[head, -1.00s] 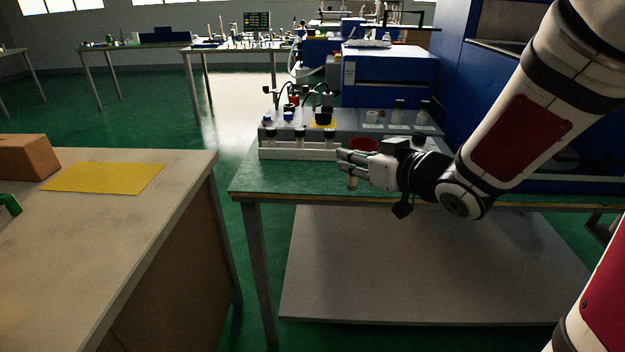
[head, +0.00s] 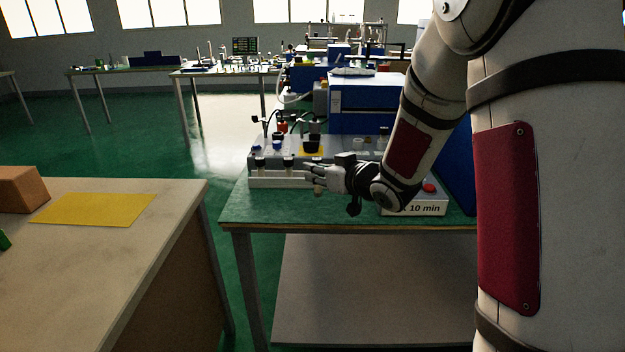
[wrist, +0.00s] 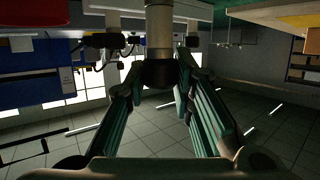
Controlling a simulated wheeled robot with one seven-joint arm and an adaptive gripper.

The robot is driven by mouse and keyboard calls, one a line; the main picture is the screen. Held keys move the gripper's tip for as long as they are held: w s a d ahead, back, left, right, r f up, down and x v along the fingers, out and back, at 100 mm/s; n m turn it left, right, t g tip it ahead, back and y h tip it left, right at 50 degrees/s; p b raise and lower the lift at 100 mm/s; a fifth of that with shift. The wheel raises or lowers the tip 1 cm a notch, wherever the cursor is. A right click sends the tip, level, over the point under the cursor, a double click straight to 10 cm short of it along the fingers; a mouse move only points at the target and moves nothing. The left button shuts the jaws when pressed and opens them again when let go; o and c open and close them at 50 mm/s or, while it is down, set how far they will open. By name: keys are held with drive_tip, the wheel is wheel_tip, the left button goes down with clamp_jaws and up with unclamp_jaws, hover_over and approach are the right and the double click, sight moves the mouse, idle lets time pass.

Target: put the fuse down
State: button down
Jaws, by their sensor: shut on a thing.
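My gripper (head: 311,172) is shut on the fuse, above the near part of the green-topped bench (head: 270,212). The fuse (head: 318,190) shows only as a small pale tip below the fingers in the head view. In the wrist view the fuse (wrist: 159,28) is a pale cylinder with a dark end, held between the green-padded fingers. A white rack (head: 290,181) with black-capped pieces stands just left of and behind the fingers. Whether the fuse touches the rack or bench cannot be told.
A grey panel with blue and yellow fittings (head: 312,150) stands behind the rack. A box with a red button (head: 429,188) and a "10 min" label sits to the right. A nearer table at left holds a yellow sheet (head: 95,209) and a brown block (head: 20,190).

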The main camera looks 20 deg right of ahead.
drive_tip(key=shift+w+a+f+b, duration=0.2)
drive_tip(key=shift+w+f+b, duration=0.7)
drive_tip(key=shift+w+f, duration=1)
drive_tip(key=shift+f, duration=0.2)
drive_tip(key=c, duration=1.4)
unclamp_jaws()
drive_tip(key=shift+o, duration=0.2)
